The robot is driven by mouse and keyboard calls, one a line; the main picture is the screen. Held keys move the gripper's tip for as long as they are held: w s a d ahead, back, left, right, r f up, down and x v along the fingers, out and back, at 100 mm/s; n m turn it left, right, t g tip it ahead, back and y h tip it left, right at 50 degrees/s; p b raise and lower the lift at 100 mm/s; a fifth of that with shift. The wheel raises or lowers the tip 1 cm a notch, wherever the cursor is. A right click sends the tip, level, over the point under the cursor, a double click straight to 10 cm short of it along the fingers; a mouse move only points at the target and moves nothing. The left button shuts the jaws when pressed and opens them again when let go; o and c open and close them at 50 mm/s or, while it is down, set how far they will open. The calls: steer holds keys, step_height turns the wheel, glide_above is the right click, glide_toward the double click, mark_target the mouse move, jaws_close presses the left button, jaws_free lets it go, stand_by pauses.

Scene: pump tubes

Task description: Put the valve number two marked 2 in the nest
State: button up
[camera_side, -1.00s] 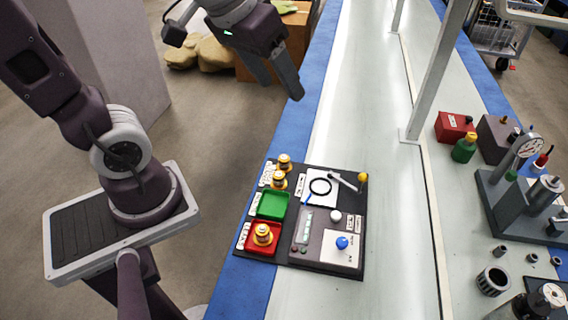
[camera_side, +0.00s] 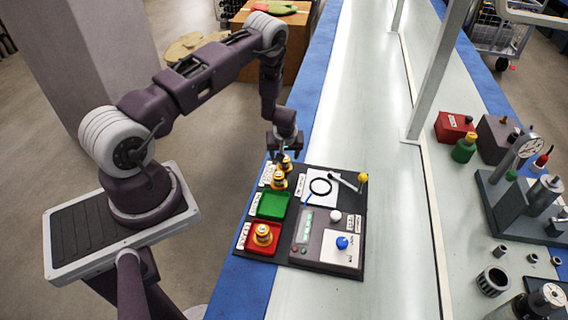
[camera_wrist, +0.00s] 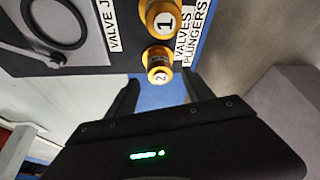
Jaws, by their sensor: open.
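Valve number two (camera_wrist: 158,65), gold with a dark band and a "2" on top, stands in the wrist view between my fingertips and valve 1. In the side view it is the far valve (camera_side: 285,162) on the black board's left edge. My gripper (camera_wrist: 161,88) is open and empty, its fingers apart on the near side of valve 2; in the side view my gripper (camera_side: 284,149) is just above that valve. No part is readably labelled as the nest; a white plate with a black ring (camera_side: 320,187) lies beside a label reading "VALVE J", partly cut off.
Valve 1 (camera_wrist: 163,18) stands close beside valve 2; it also shows in the side view (camera_side: 279,180). A green tray (camera_side: 272,205) is empty. A red tray (camera_side: 250,247) holds another gold valve. A lever with a yellow knob (camera_side: 362,177) is at the far right.

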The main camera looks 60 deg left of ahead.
steer(key=x, duration=0.3)
steer(key=shift+s+f, duration=0.1)
steer(key=shift+s, duration=0.05)
jaws_close()
step_height(320, 180, up, 9)
steer(key=shift+d+r, duration=0.1)
steer(key=w+d+r+m+t+h, duration=0.15)
steer(key=w+d+m, duration=0.3)
steer(key=d, duration=0.95)
steer(key=f, duration=0.6)
steer(key=w+f, duration=0.1)
steer(key=f, duration=0.2)
steer(key=shift+d+f, duration=0.2)
steer(key=shift+f, duration=0.05)
